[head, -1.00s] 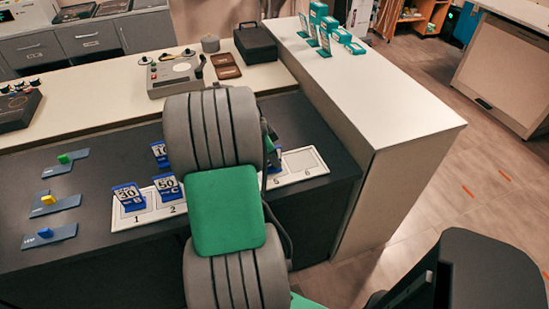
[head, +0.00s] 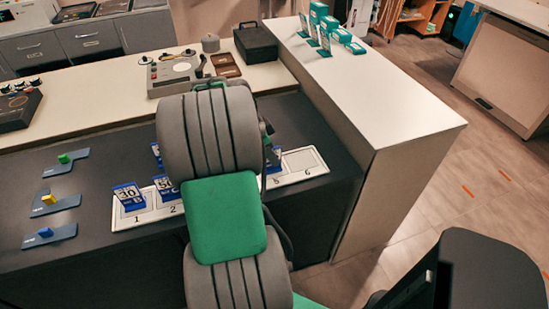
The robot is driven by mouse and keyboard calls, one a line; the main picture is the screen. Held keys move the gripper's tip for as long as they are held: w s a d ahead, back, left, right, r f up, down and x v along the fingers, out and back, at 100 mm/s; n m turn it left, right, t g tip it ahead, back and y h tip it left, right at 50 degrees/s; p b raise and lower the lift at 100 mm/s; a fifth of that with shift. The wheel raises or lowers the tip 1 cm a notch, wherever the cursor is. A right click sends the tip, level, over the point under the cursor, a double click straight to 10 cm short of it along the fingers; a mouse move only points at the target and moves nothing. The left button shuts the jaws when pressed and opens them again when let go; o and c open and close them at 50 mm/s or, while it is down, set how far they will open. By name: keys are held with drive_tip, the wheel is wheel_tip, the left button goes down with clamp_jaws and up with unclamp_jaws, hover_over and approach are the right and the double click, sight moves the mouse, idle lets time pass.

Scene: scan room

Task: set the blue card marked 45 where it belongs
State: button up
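A white numbered tray (head: 205,207) lies on the dark counter, its middle hidden by my arm. A blue card marked 30 (head: 127,194) stands in slot 1. A blue card that reads 50 (head: 165,187) stands in slot 2, partly covered by my arm. Another blue card (head: 156,152) shows only its edge behind the tray; its number is hidden. A bit of blue (head: 273,166) shows right of my arm near slot 5. Slot 6 is empty. I cannot make out a card marked 45. My gripper is hidden behind my arm.
Dark plates with a green block (head: 63,159), a yellow block (head: 48,200) and a blue block (head: 45,232) lie left. A control box (head: 175,77) and black case (head: 255,45) stand behind. Teal boxes (head: 318,14) stand on the right counter (head: 390,110), mostly clear.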

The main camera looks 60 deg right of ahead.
drive_tip(key=v, duration=0.9)
drive_tip(key=w+a+n+t, duration=0.3)
drive_tip(key=w+a+n, duration=0.6)
drive_tip(key=a, duration=0.2)
drive_tip(key=a+f+n+t+y, duration=0.3)
drive_tip(key=a+n, duration=1.5)
drive_tip(key=a, duration=1.1)
drive_tip(key=shift+p, duration=0.35)
